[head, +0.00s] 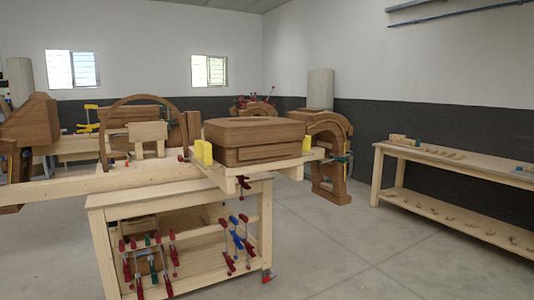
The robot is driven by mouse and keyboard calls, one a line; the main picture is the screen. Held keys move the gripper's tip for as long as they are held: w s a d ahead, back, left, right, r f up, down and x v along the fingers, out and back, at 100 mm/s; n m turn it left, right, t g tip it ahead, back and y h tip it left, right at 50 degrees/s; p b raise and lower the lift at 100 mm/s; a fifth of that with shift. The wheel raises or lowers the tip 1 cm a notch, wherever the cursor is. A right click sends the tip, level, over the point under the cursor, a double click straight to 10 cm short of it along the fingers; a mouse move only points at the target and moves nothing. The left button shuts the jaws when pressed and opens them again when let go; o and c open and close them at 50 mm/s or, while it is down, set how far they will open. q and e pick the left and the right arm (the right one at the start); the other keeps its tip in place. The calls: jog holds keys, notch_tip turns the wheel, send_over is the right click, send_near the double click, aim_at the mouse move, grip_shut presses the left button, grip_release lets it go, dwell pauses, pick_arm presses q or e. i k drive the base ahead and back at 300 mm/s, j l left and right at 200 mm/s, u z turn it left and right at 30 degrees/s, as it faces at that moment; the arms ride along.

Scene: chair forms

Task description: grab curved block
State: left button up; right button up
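No gripper of mine shows in the head view. Several curved wooden pieces are in sight, and I cannot tell which one is the curved block. A thin wooden arch (139,99) stands upright at the left of the workbench. A thicker brown arched form (328,123) stands on the floor right of the bench. A large brown block with rounded corners (254,132) lies on the beams of the bench between yellow clamp pads (203,152). Small blocks (400,140) lie on the right-hand table, too small to make out their shape.
The workbench (183,188) stands centre left, with long beams jutting out and red and blue clamps (235,240) hanging below. A long table (462,160) with a lower shelf stands along the right wall. The floor (350,250) between them is clear.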

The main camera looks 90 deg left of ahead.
aim_at(202, 149)
jog(key=u, duration=0.95)
jog(key=i+u, duration=0.1)
jog(key=u, duration=0.35)
jog(key=l+u, duration=0.1)
jog(key=u, duration=1.3)
jog(key=l+u, duration=0.1)
jog(key=u, duration=0.35)
jog(key=i+j, duration=0.1)
jog(key=i+u, duration=0.05)
jog(key=i, duration=0.05)
